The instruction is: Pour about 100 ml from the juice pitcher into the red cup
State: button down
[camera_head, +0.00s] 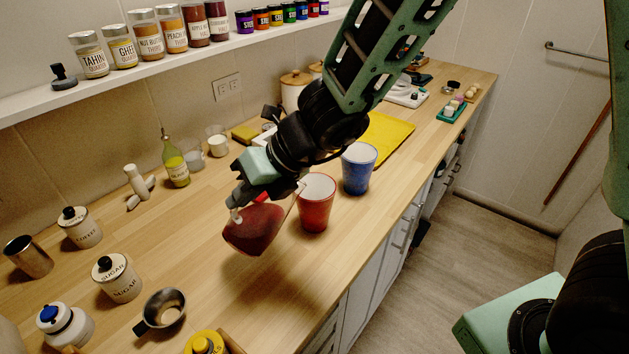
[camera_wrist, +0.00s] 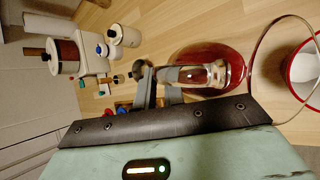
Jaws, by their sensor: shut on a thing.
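The juice pitcher (camera_head: 252,229) is clear with dark red juice inside. It is tilted and held above the counter just left of the red cup. My gripper (camera_head: 240,204) is shut on the pitcher's handle; in the wrist view the handle (camera_wrist: 203,75) runs between the fingers. The red cup (camera_head: 315,208) stands upright on the counter with a white inside, and its rim also shows at the right of the wrist view (camera_wrist: 290,66). The pitcher's rim (camera_wrist: 252,62) is close to the cup in that view. No stream of juice is visible. The cup's bottom is hidden from view.
A blue cup (camera_head: 358,170) stands right behind the red cup, with a yellow mat (camera_head: 392,138) beyond. The counter (camera_head: 215,290) near the pitcher is clear.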

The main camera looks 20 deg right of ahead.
aim_at(255, 206)
jog(key=shift+w+d+r+m+g+y+p, duration=0.15)
jog(key=shift+d+r+y+p, duration=0.25)
jog(key=shift+r+y, duration=0.3)
jog(key=shift+w+d+r+m+g+y+p, duration=0.15)
jog(key=shift+d+r+y+p, duration=0.15)
jog(key=shift+r+y, duration=0.35)
jog(key=shift+d+r, duration=0.1)
jog(key=shift+r, duration=0.25)
jog(key=shift+w+d+r+m+y, duration=0.3)
jog(key=shift+d+r+y, duration=0.15)
jog(key=shift+r+y, duration=0.15)
jog(key=shift+w+d+r+g+y+p, duration=0.2)
jog(key=shift+d+r+y+p, duration=0.2)
jog(key=shift+d, duration=0.15)
jog(key=shift+w+d+r+g+y+p, duration=0.1)
jog(key=shift+w+d+r+y+p, duration=0.15)
jog(key=shift+d+p, duration=0.2)
dwell(1.2)
jog(key=a, duration=0.1)
jog(key=s+a+f+h+b, duration=0.1)
jog(key=shift+s+a+f, duration=0.15)
jog(key=shift+a+f, duration=0.1)
jog(key=shift+a, duration=0.05)
jog(key=shift+s+a+f+n+t+h+b, duration=0.15)
jog(key=shift+a+f+n+t+h+b, duration=0.2)
jog(key=shift+f+h, duration=0.45)
jog(key=shift+s+a+f+n+t+h+b, duration=0.15)
jog(key=shift+a+f+h+b, duration=0.3)
jog(key=shift+f+h, duration=0.35)
dwell(0.8)
